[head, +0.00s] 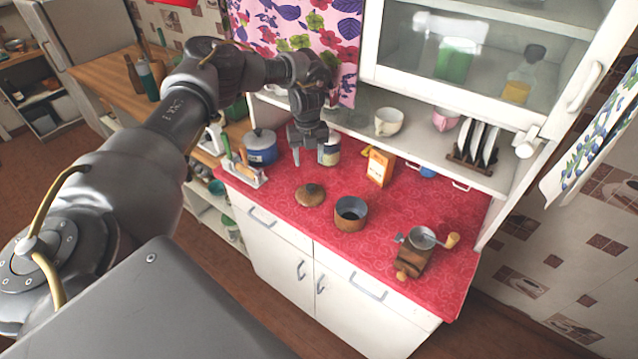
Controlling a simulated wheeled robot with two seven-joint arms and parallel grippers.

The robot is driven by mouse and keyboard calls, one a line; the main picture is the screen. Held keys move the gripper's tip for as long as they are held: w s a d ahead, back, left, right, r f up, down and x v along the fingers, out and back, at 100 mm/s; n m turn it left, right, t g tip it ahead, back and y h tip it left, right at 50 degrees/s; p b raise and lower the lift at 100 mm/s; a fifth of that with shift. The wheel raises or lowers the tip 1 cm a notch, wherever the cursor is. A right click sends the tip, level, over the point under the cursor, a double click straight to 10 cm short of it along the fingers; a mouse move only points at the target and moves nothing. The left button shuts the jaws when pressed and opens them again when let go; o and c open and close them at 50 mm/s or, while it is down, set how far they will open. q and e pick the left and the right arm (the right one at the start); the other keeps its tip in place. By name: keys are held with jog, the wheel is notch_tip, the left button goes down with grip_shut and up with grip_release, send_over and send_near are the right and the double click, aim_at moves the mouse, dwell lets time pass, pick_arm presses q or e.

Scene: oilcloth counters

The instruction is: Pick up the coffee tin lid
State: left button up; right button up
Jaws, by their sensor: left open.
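The coffee tin lid (311,195), round and brown with a small knob on top, lies on the red oilcloth counter (290,222). The open coffee tin (350,214), a brown cylinder with a dark inside, stands upright just right of the lid, apart from it. My left gripper (309,162) points down with its fingers apart and empty. It is above the counter, behind the lid in the picture, and does not touch it. My right gripper is not in view.
A coffee grinder (413,254) stands at the right front. An orange box (380,167) and a jar (331,153) stand behind the tin. A blue pot (261,146) is at the left back. Cups and a plate rack (472,154) are on the shelf.

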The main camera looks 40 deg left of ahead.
pick_arm(q)
jog(key=b, duration=0.3)
send_over(310, 187)
jog(key=f, duration=0.5)
jog(key=shift+w+a, duration=0.3)
jog(key=shift+w+f, duration=0.1)
jog(key=shift+f, duration=0.2)
jog(key=shift+a, duration=0.1)
jog(key=shift+f, duration=0.25)
jog(key=f+b, duration=0.4)
jog(key=shift+s+d+f, duration=0.25)
jog(key=shift+d+f, duration=0.1)
jog(key=shift+r, duration=0.1)
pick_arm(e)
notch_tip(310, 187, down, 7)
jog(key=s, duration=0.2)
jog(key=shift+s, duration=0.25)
